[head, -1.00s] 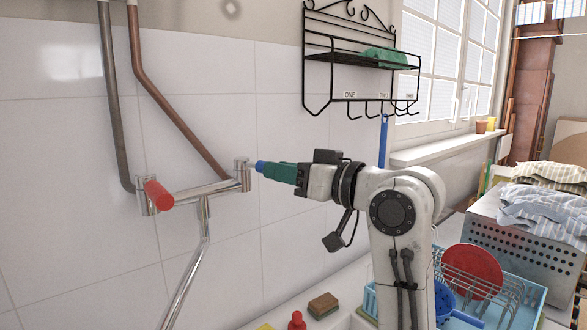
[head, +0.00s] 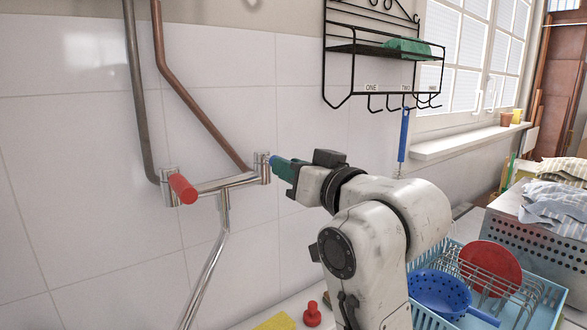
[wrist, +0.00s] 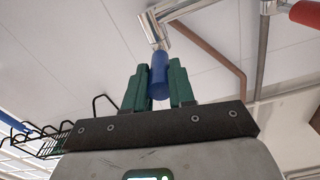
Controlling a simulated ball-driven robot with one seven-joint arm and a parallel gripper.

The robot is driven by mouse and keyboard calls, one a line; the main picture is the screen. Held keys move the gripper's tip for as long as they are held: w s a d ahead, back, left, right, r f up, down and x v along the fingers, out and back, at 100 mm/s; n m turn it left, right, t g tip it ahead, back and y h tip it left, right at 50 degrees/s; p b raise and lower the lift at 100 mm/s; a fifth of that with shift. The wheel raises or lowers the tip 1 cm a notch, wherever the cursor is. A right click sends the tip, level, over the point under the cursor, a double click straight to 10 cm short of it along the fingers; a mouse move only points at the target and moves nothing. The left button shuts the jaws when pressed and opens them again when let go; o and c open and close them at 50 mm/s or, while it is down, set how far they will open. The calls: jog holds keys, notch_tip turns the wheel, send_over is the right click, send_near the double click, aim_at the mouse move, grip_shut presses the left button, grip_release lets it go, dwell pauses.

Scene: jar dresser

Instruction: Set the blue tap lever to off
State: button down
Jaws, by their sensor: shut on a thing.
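The blue tap lever (head: 273,160) sits at the right end of the chrome wall tap (head: 240,181). My gripper (head: 282,168) reaches it from the right and hides most of it in the head view. In the wrist view the blue lever (wrist: 159,74) stands between the two green fingers (wrist: 159,86) of my gripper, which are shut on it. Its chrome joint (wrist: 153,32) shows just beyond the fingertips. The red lever (head: 182,188) is at the tap's left end, pointing out from the wall. It also shows in the wrist view (wrist: 305,13).
A grey pipe (head: 140,90) and a copper pipe (head: 185,90) run up the tiled wall. A black wire rack (head: 385,92) with hooks and a hanging blue brush (head: 403,135) is at right. A blue dish rack (head: 425,318) stands below. A red plug-like thing (head: 312,314) sits below the tap.

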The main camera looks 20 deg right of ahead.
jog(key=c, duration=0.9)
grip_release()
jog(key=shift+c, duration=0.2)
jog(key=b+v, duration=0.2)
jog(key=v, duration=0.8)
jog(key=shift+s, duration=0.35)
jog(key=shift+d, duration=0.1)
